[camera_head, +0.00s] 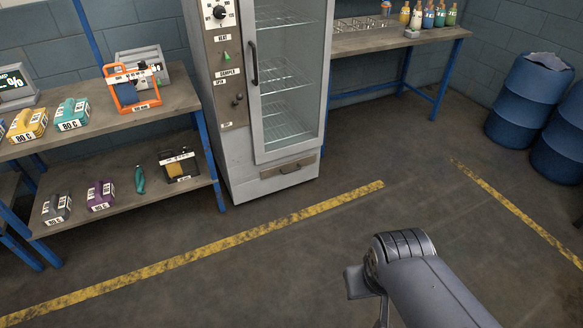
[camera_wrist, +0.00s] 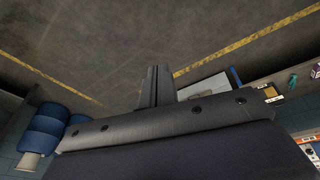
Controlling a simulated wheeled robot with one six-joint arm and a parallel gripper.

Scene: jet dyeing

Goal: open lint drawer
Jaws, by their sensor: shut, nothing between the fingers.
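The lint drawer (camera_head: 288,174) is a low grey front with a brownish handle, at the base of a tall grey cabinet (camera_head: 232,160) under its glass door. It looks shut, flush with the cabinet. In the wrist view my gripper (camera_wrist: 157,72) has its two dark fingers together with nothing between them, over the floor. The cabinet also shows as a pale shape in the wrist view (camera_wrist: 206,87), beside the fingers and partly hidden by my gripper's body. My gripper is apart from the drawer. In the head view only my arm shows at the lower right.
A glass door (camera_head: 285,80) with a dark handle is above the drawer. A two-level shelf (camera_head: 115,198) with labelled items stands left. A blue-legged bench (camera_head: 390,42) with bottles is behind right, and blue barrels (camera_head: 522,100) stand far right. The floor before the cabinet is clear.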

